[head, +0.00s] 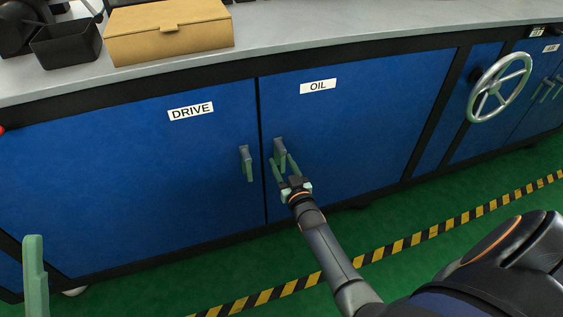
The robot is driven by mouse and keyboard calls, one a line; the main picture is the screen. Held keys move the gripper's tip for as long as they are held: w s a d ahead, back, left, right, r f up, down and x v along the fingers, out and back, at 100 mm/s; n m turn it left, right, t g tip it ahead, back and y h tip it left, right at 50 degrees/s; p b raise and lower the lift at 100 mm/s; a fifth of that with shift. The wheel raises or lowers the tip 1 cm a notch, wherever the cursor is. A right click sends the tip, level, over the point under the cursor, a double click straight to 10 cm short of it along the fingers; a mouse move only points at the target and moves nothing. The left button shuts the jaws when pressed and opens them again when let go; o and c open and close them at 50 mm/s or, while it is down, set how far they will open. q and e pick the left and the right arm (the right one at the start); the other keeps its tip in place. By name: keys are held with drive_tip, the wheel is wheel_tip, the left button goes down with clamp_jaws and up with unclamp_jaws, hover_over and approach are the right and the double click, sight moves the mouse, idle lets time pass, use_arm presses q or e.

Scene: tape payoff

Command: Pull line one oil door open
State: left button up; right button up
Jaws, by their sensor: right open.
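The blue oil door (350,125), labelled OIL (318,86), is shut in the cabinet front. Its small grey-green upright handle (280,148) is near the door's left edge. My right gripper (283,168) is open at the handle, with its green fingers on either side of the handle's lower part. I cannot tell whether they touch it. At the lower left edge, one green finger of my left gripper (35,272) shows, away from the oil door; the rest is out of frame.
The blue drive door (150,180) with its own handle (246,163) is just left. A handwheel (499,88) juts out at right. A cardboard box (168,32) and a black bin (66,45) stand on the grey worktop (300,32). Green floor with a striped line (400,246) lies in front.

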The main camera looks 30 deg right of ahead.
drive_tip(key=shift+c, duration=0.3)
clamp_jaws()
idle(1.0)
